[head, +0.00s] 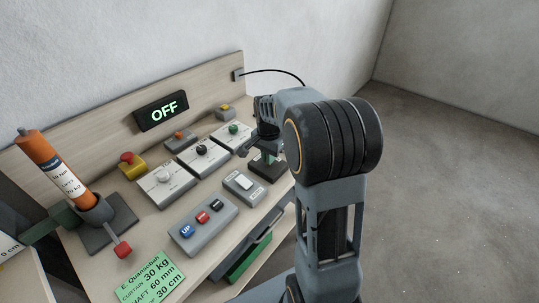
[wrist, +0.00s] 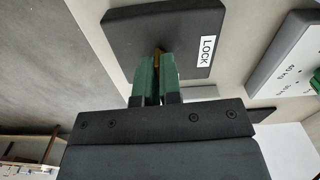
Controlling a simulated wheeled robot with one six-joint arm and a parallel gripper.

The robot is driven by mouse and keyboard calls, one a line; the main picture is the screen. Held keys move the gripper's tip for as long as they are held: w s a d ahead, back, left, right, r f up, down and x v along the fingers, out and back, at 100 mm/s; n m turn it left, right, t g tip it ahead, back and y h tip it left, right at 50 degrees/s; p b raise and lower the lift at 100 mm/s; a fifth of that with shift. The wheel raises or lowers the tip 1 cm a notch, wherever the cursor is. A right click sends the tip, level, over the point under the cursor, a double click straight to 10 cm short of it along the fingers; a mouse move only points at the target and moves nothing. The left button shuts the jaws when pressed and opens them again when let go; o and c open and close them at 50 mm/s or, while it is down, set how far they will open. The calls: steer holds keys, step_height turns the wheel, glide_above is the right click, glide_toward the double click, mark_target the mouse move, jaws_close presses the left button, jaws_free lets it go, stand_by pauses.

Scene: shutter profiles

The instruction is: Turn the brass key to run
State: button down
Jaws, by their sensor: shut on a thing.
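The brass key (wrist: 157,56) shows as a thin brass edge between the green fingertips of my gripper (wrist: 156,72) in the wrist view. My gripper is shut on it. The key stands at a black lock plate (wrist: 125,33) with a white label (wrist: 207,51) reading LOCK. Most of the key is hidden by the fingers, so its angle is hard to tell. In the head view the black plate (head: 270,172) shows below my gripper at the bench's right end. A display (head: 162,110) reads OFF in green.
Switch boxes with knobs (head: 203,150), a red-topped yellow button (head: 130,164), and a grey button box (head: 205,221) stand left of the lock. An orange cylinder (head: 52,165) leans in a holder at far left. The floor at right is clear.

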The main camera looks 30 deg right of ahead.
steer(key=shift+r+m, duration=0.1)
steer(key=shift+m, duration=0.3)
stand_by(0.3)
steer(key=c, duration=1.3)
jaws_free()
step_height(320, 180, up, 14)
steer(key=p, duration=0.1)
steer(key=shift+w, duration=0.1)
steer(key=s+a+f+n+t+p, duration=0.1)
steer(key=s+a+f+n, duration=0.1)
steer(key=s+a+n, duration=0.2)
steer(key=s+a+f+n+t+p, duration=0.1)
steer(key=s+a+f+n+t, duration=0.1)
steer(key=s+a+n, duration=0.3)
steer(key=s+f+n, duration=0.1)
steer(key=s+n, duration=0.3)
steer(key=s, duration=0.3)
steer(key=shift+s+a+f+t, duration=0.15)
steer(key=shift+s+a+t, duration=0.1)
steer(key=shift+s+t, duration=0.1)
